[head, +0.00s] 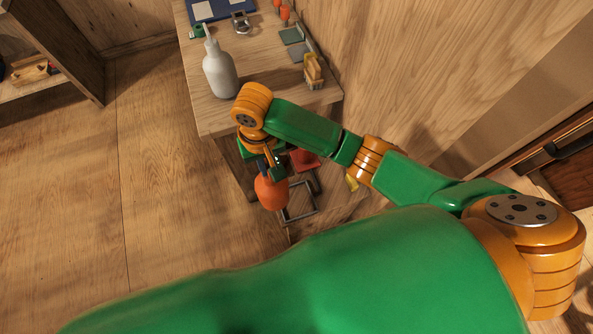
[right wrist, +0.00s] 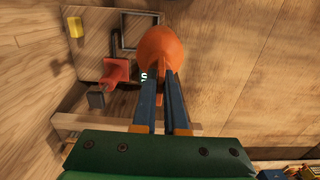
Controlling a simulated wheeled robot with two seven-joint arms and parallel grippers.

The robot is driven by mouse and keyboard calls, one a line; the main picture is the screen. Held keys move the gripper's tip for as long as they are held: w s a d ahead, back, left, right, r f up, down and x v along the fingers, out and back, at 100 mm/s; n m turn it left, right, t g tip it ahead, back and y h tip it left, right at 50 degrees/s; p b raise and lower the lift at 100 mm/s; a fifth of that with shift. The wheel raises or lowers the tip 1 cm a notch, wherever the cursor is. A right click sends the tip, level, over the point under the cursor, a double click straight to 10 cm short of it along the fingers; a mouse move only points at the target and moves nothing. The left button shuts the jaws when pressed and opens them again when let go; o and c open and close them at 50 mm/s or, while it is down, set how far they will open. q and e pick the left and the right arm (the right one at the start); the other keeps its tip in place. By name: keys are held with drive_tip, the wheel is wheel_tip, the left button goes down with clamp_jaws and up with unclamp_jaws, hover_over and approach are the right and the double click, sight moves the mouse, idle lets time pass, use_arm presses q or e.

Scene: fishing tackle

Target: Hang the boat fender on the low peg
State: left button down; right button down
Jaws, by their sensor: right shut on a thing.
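The boat fender (head: 271,192) is a rounded orange body hanging under my right gripper (head: 265,168) in the head view. In the right wrist view, the fender (right wrist: 163,44) lies just beyond the right gripper (right wrist: 164,78), whose two blue fingers are closed on its narrow orange end. A grey square frame (right wrist: 138,16) shows beside the fender, with a red piece (right wrist: 116,72) and a dark grey block-like peg (right wrist: 96,100) to the left. I cannot tell for sure which piece is the low peg. My left gripper is not in view.
A wooden table (head: 213,118) holds a white bottle (head: 220,72), a wooden-handled brush-like item (head: 313,72) and small tackle. A yellow piece (head: 352,183) sits near the wall. A shelf (head: 50,85) stands at the left; the floor (head: 150,190) between is clear.

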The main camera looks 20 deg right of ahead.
drive_tip(key=d+f, duration=0.6)
drive_tip(key=f, duration=0.3)
drive_tip(key=shift+d+f, duration=0.15)
drive_tip(key=shift+d, duration=0.2)
drive_tip(key=shift+w, duration=0.1)
drive_tip(key=shift+f, duration=0.2)
drive_tip(key=c, duration=1)
unclamp_jaws()
drive_tip(key=shift+o, duration=0.2)
